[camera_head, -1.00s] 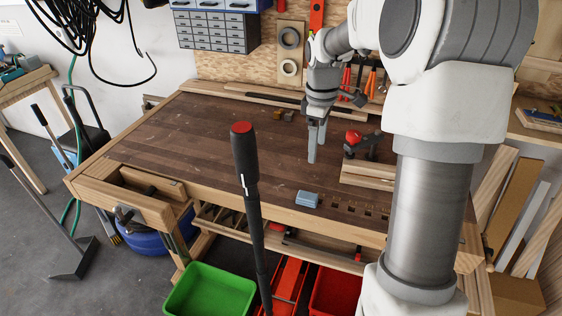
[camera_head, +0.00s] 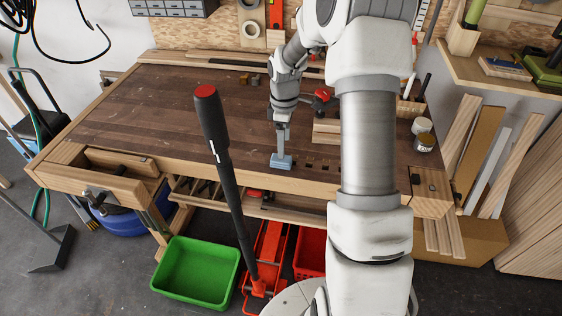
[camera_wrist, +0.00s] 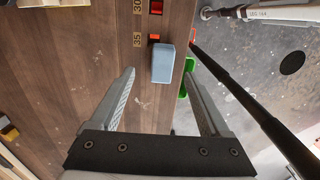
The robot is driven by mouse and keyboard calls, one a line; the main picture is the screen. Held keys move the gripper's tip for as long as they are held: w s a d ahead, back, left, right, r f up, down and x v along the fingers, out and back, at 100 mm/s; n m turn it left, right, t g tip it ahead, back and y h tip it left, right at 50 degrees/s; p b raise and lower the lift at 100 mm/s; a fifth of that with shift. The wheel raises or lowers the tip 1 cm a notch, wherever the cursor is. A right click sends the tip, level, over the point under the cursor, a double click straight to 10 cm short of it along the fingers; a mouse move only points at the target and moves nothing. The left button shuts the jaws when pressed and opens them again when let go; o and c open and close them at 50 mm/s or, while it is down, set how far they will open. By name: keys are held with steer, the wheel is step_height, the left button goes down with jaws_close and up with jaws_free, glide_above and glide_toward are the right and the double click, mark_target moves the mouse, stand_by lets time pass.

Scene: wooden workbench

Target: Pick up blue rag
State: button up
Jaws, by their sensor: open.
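The blue rag (camera_head: 281,162) is a small, folded, light blue block near the front edge of the workbench. In the wrist view the rag (camera_wrist: 163,63) lies ahead of the fingertips, between the lines of the two fingers. My gripper (camera_head: 281,152) is open and points down just above or at the rag in the head view, hiding part of it. In the wrist view the open fingers of my gripper (camera_wrist: 160,72) stand to either side, with nothing between them. I cannot tell whether a fingertip touches the rag.
The workbench (camera_head: 150,100) is mostly clear to the left. A wooden block with a red-handled tool (camera_head: 322,97) stands behind the rag. A black pole with a red top (camera_head: 225,160) rises in front of the bench. A green bin (camera_head: 197,272) is on the floor.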

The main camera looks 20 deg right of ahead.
mark_target(281, 162)
steer(key=f, duration=0.3)
steer(key=a+f, duration=0.1)
steer(key=f, duration=0.1)
steer(key=shift+f, duration=0.1)
steer(key=shift+d, duration=0.1)
jaws_close()
